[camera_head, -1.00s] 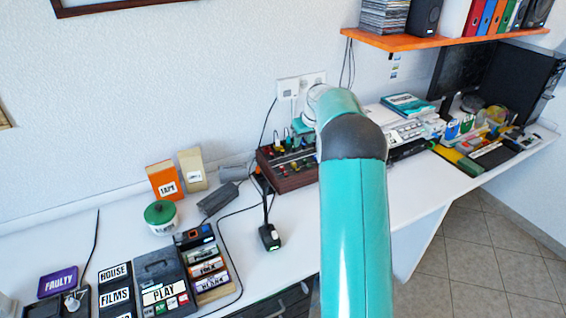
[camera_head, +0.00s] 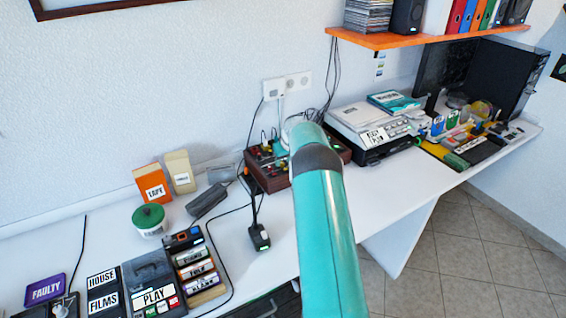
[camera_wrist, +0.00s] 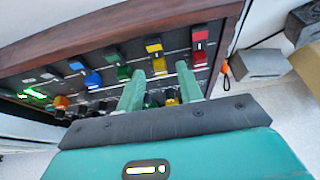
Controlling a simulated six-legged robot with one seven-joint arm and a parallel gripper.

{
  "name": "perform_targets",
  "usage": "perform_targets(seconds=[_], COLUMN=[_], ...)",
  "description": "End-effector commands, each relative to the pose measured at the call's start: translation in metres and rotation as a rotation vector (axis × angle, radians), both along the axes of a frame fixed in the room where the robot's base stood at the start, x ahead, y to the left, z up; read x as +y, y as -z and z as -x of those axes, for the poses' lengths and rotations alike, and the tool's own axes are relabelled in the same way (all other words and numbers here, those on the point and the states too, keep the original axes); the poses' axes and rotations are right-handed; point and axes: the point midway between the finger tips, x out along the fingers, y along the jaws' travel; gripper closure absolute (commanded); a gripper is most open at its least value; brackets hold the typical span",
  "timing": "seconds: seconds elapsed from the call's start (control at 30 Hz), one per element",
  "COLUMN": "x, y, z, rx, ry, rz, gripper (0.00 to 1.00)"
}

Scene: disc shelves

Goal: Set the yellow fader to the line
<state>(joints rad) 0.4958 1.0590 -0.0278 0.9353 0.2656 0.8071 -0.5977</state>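The dark mixer with wooden sides (camera_head: 280,182) stands on the desk against the wall, partly hidden behind my arm. In the wrist view its panel (camera_wrist: 105,55) has a row of coloured controls. The yellow fader channel shows two yellow pieces, an upper one (camera_wrist: 153,46) and a lower one (camera_wrist: 159,66); I cannot tell which is the cap. My gripper (camera_wrist: 158,70) is open, its two fingers apart on either side of the lower yellow piece. Contact cannot be told. In the head view the fingertips are hidden.
Red (camera_wrist: 200,57), green (camera_wrist: 123,72) and blue (camera_wrist: 93,79) pieces flank the yellow channel closely. Small knobs (camera_wrist: 170,98) lie by the fingers. A printer (camera_head: 368,130) stands right of the mixer.

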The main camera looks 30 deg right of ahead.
Motion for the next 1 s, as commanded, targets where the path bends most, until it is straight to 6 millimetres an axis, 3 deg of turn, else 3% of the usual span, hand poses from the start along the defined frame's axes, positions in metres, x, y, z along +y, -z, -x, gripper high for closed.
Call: perform_targets(seconds=[0.17, 0.43, 0.63, 1.0], x=[0.0003, 0.0001, 0.0, 0.0], y=[0.014, 0.0151, 0.015, 0.0147], z=[-0.0064, -0.0069, -0.0068, -0.0068], rx=[0.0, 0.0, 0.0, 0.0], ry=[-0.001, -0.001, -0.001, -0.001], rz=[-0.001, 0.0, 0.0, 0.0], gripper=[0.64, 0.64, 1.0, 1.0])
